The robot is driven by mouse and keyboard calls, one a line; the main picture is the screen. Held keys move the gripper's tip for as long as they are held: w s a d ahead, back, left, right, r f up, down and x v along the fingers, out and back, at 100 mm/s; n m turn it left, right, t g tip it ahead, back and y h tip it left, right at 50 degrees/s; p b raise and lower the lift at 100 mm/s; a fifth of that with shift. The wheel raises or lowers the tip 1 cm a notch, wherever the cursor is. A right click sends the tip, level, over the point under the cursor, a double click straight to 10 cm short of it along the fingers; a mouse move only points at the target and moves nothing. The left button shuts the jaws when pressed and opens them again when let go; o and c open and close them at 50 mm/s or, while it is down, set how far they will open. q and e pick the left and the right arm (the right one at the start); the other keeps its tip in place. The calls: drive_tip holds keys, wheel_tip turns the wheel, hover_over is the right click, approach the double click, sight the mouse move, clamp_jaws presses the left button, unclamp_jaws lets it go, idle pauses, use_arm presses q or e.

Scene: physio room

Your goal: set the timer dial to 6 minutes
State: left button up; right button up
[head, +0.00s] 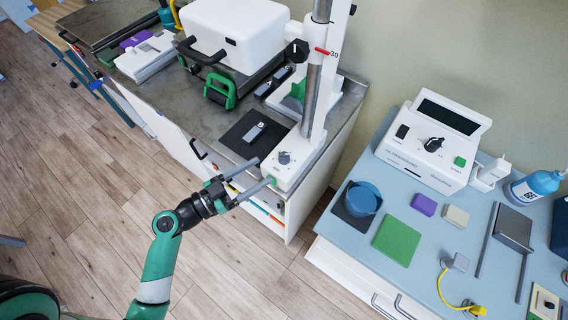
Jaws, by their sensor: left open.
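A small grey dial (284,157) sits on the white base of the pole stand (298,172). A larger black dial (433,144) is on the front panel of a white console (432,142) at the right. Which one is the timer dial, and where either points, is too small to tell. My left gripper (264,171) is open and empty. Its two long grey fingers reach toward the stand base, with their tips just left of and below the grey dial. Whether they touch the base cannot be told. My right gripper is not in view.
The pole (315,80) rises behind the base. A dark pad (252,136) with a grey block lies left of it. The blue table (345,235) at the right holds a blue pot (361,199), a green pad (397,241) and a bottle (535,187). Open floor lies between the furniture.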

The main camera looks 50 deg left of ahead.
sight(279, 159)
use_arm(q)
drive_tip(key=shift+w+d+r+p, duration=0.1)
drive_tip(key=shift+w+d+p, duration=0.05)
drive_tip(key=shift+w+p, duration=0.4)
drive_tip(key=shift+w+d+p, duration=0.1)
drive_tip(key=shift+w+p, duration=0.35)
drive_tip(key=shift+w, duration=0.15)
drive_tip(key=w, duration=0.5)
drive_tip(key=shift+w+d, duration=0.15)
drive_tip(key=shift+d, duration=0.1)
drive_tip(key=shift+w+d, duration=0.1)
drive_tip(key=shift+w, duration=0.45)
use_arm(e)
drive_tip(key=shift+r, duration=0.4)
use_arm(q)
clamp_jaws()
drive_tip(key=shift+f+b, duration=0.35)
drive_tip(key=shift+b, duration=0.2)
drive_tip(key=shift+r+m+h+b, duration=0.1)
drive_tip(key=shift+m+h+b, duration=0.2)
drive_tip(key=shift+r, duration=0.15)
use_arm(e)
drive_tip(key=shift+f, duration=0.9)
